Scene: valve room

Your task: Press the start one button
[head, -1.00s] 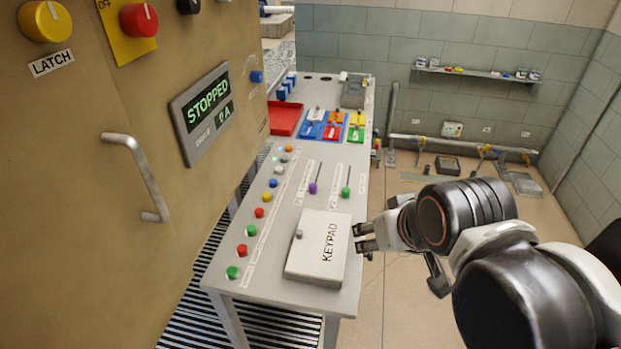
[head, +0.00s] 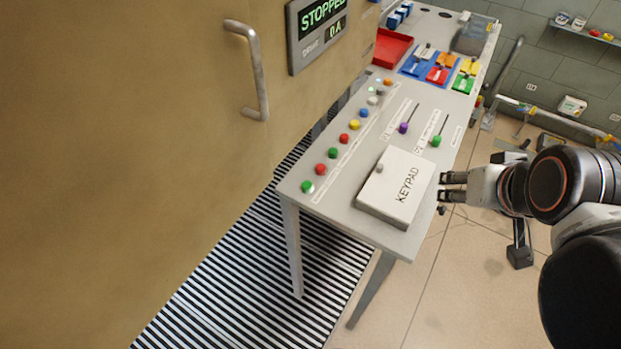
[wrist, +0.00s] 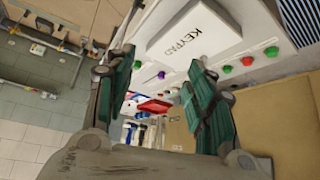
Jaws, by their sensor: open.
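A row of round buttons runs along the left side of the grey bench (head: 345,215) in the head view. From the near end they are a green button (head: 307,186), a red button (head: 320,169), another green button (head: 333,153), another red button (head: 344,138), then yellow, blue and paler ones. Their labels are too small to read, so I cannot tell which is start one. My gripper (head: 447,187) is open and empty at the bench's right edge, beside the keypad box. In the wrist view its two fingers (wrist: 160,85) stand apart, with the keypad and buttons beyond.
The white keypad box (head: 397,187) lies between my gripper and the button row. Purple (head: 403,128) and green (head: 436,141) knobs stand behind it. A red tray (head: 392,47) and coloured bins are farther back. A tan cabinet (head: 150,150) with a handle stands left.

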